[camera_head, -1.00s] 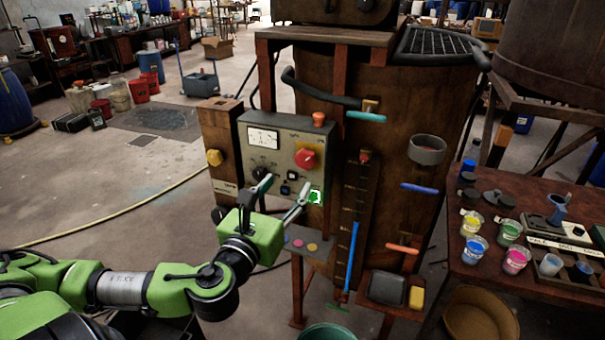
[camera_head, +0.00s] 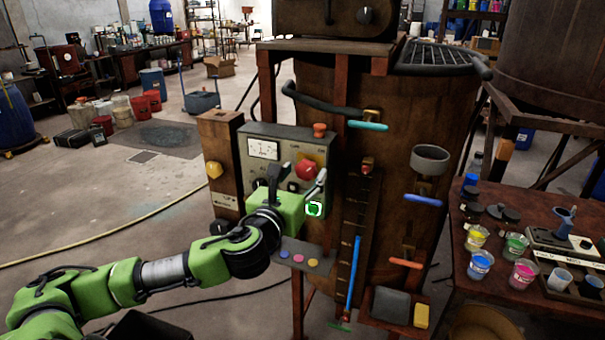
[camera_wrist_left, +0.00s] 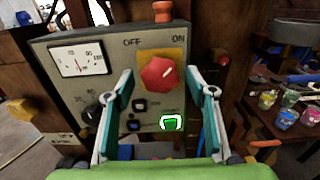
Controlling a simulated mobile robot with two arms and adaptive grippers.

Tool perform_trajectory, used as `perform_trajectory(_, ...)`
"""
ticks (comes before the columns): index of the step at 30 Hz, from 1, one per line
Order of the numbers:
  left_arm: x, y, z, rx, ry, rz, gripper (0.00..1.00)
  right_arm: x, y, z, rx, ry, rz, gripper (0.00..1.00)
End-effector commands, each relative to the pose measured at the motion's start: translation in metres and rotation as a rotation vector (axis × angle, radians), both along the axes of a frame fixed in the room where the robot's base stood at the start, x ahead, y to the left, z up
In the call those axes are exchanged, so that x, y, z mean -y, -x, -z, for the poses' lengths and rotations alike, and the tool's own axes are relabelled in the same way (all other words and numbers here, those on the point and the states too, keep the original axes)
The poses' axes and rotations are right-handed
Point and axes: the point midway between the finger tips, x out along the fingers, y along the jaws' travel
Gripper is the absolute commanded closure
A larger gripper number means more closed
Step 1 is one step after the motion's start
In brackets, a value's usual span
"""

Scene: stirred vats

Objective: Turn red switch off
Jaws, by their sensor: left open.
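The red switch (camera_head: 306,170) is a round red rotary knob on a yellow plate, on the grey control panel (camera_head: 287,143) of the wooden vat. In the left wrist view the red switch (camera_wrist_left: 158,74) has "OFF" printed to its upper left and "ON" to its upper right. My left gripper (camera_head: 296,172) is open and empty in front of the panel. In the left wrist view its two fingers (camera_wrist_left: 168,88) stand wide apart on either side of the knob, and I see no contact. In the head view the gripper hides the panel's lower part. My right gripper is not in view.
The panel also has a gauge (camera_wrist_left: 80,59), a black knob (camera_wrist_left: 97,108) and a lit green button (camera_wrist_left: 172,123). An orange button (camera_head: 320,130) sits on top. A table with paint cups (camera_head: 524,271) stands at the right. Open floor lies at the left.

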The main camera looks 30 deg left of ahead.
Motion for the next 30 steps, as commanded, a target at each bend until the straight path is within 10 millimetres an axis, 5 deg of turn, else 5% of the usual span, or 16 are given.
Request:
perform_trajectory(7, 0.0001, -0.0008, 0.0002, 0.0, 0.0, 0.001, 0.49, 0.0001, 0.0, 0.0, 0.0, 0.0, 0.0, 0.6)
perform_trajectory(12, 0.0, -0.0005, 0.0002, 0.0, -0.001, 0.001, 0.88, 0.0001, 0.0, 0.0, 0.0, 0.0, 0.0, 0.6)
perform_trajectory(30, 0.0004, -0.0006, -0.0001, 0.038, 0.158, 0.001, 0.87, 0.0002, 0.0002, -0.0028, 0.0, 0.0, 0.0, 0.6)
